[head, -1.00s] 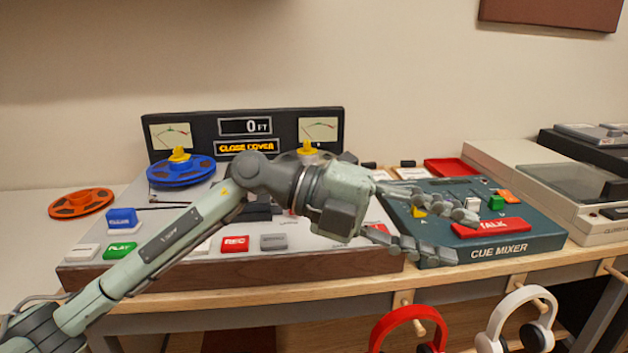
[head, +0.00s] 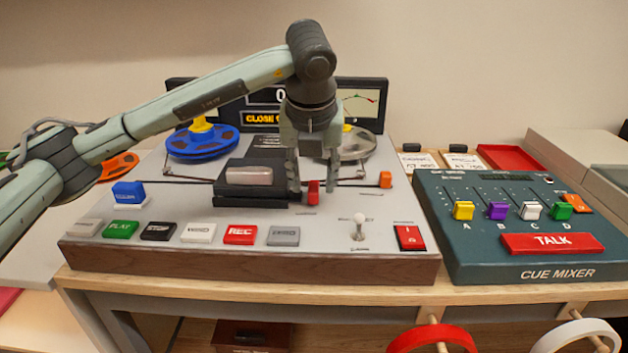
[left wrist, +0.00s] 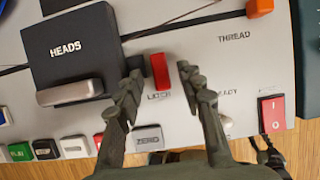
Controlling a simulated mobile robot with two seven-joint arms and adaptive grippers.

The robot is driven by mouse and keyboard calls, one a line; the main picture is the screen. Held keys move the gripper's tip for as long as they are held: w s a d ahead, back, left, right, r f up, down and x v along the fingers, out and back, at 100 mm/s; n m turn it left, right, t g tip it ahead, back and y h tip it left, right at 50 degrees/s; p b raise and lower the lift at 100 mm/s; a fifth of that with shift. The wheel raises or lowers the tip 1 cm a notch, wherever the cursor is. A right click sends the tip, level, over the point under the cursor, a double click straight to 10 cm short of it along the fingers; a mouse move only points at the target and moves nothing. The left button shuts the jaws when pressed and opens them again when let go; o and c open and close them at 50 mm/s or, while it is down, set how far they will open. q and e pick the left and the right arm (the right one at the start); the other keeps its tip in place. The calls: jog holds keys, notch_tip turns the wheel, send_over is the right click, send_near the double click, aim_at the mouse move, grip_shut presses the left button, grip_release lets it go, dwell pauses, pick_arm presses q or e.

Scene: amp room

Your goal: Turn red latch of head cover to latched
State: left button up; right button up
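The red latch (head: 313,192) stands on the tape deck's grey top, just right of the black head cover (head: 256,178). In the left wrist view the red latch (left wrist: 161,71) sits above the word LOCK, beside the head cover (left wrist: 80,48) marked HEADS. My left gripper (head: 312,188) points down over the latch with its fingers apart, one on each side. In the left wrist view the open fingertips (left wrist: 160,72) flank the latch with gaps showing on both sides. The display reads CLOSE, partly hidden by my arm. My right gripper is not in view.
An orange knob (head: 385,179) and a white-tipped lever (head: 359,225) stand right of the latch. A red rocker switch (head: 409,237) is near the front right. A row of buttons, including a red REC button (head: 240,234), lines the front. The cue mixer (head: 520,230) stands to the right.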

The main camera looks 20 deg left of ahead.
pick_arm(q)
jog(key=shift+w+a+f, duration=0.1)
jog(key=shift+w+f, duration=0.15)
jog(key=shift+f, duration=0.4)
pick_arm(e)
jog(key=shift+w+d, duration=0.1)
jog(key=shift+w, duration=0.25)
pick_arm(q)
grip_shut()
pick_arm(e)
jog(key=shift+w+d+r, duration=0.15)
